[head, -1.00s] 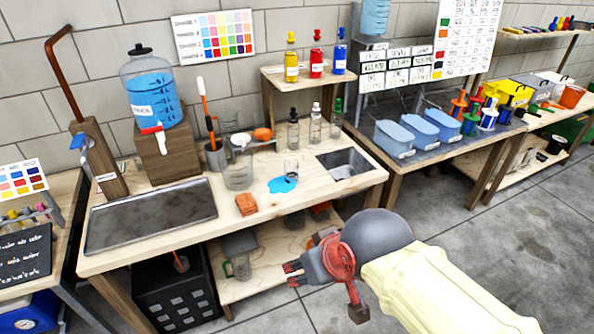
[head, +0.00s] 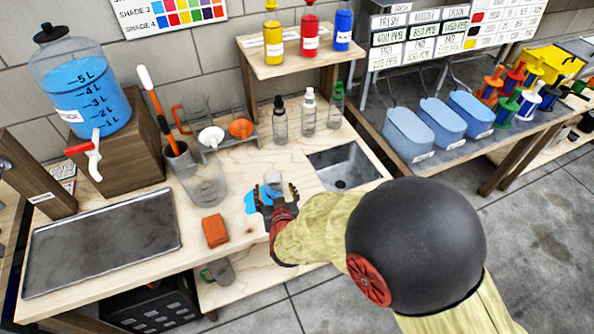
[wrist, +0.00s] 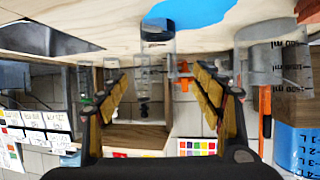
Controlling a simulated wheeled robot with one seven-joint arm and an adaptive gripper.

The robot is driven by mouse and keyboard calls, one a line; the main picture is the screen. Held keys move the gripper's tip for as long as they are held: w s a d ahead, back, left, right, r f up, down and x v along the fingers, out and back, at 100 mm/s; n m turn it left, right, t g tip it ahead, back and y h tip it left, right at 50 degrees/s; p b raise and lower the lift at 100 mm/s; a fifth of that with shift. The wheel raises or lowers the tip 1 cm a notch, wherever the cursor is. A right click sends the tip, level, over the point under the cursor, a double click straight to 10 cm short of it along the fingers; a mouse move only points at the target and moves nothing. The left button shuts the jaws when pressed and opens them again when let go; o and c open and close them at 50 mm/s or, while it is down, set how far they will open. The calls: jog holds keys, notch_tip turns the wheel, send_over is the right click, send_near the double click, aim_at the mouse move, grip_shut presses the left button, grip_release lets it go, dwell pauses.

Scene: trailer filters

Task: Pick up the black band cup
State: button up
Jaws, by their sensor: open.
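The black band cup is a small clear cup (head: 272,183) on the wooden bench beside a blue puddle (head: 252,201). In the wrist view, which is upside down, the cup (wrist: 157,46) shows a dark band and lies ahead, in line with the gap between my fingers. My gripper (head: 268,197) is low over the bench, at the near side of the cup, and partly hides it. In the wrist view my gripper (wrist: 152,76) is open, with a finger on each side. I cannot tell whether either finger touches the cup.
A large clear measuring jug (head: 204,184) and an orange sponge (head: 215,231) are left of my gripper. Several dropper bottles (head: 308,112) stand behind it. A sink (head: 345,166) is set into the bench at right. A metal tray (head: 103,242) lies far left.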

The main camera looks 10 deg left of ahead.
aim_at(272, 176)
jog(key=b+x, duration=0.3)
jog(key=x, duration=0.4)
jog(key=shift+w+a, duration=0.1)
jog(key=shift+w, duration=0.25)
jog(key=c, duration=0.3)
jog(key=c, duration=0.8)
